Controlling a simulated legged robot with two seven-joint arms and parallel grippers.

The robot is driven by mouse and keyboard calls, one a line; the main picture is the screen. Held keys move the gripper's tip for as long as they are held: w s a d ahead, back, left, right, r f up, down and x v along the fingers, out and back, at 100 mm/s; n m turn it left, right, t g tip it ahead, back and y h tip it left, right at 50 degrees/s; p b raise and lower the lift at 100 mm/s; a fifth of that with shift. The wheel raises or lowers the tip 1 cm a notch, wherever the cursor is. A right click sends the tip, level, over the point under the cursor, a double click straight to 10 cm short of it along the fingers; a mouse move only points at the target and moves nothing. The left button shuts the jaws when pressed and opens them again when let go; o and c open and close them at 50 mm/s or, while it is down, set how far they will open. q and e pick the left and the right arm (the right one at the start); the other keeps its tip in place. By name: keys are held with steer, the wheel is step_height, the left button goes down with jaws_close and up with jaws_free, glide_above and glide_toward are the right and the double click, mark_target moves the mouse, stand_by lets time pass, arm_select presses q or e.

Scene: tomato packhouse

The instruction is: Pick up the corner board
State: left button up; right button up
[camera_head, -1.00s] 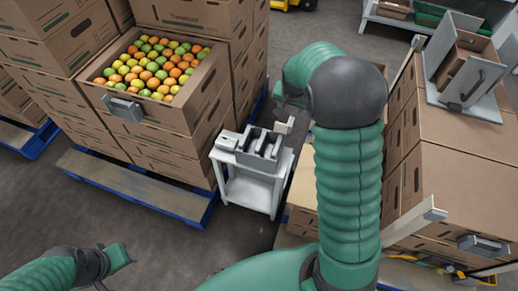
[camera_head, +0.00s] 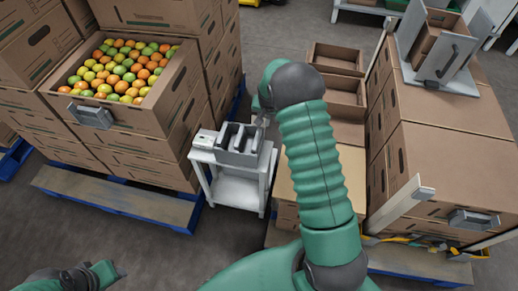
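A pale corner board (camera_head: 397,207) stands at the near left corner of the right carton stack, its top end sticking up. Another pale strip (camera_head: 380,52) stands at that stack's far left corner. My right gripper (camera_head: 261,118) is over the grey slotted holder (camera_head: 240,142) on the white cart (camera_head: 238,188). A small pale piece shows by its fingers; whether it is held is unclear. My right arm hides part of the view there. My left gripper (camera_head: 121,271) is low at the bottom left, away from everything; its finger gap is not clear.
An open carton of tomatoes (camera_head: 155,120) tops the left stack on a blue pallet (camera_head: 110,200). Open empty cartons (camera_head: 336,58) stand behind my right arm. A grey frame (camera_head: 445,75) holding a carton tops the right stack. Yellow strap (camera_head: 400,240) lies near its base. Floor at the lower left is clear.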

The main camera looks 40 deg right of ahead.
steer(key=shift+s+d+r, duration=0.1)
steer(key=shift+d, duration=0.05)
steer(key=shift+c, duration=0.4)
steer(key=shift+a+r, duration=0.15)
steer(key=shift+a, duration=0.15)
jaws_close()
steer(key=shift+d, duration=0.1)
step_height(320, 180, up, 18)
steer(key=p, duration=0.4)
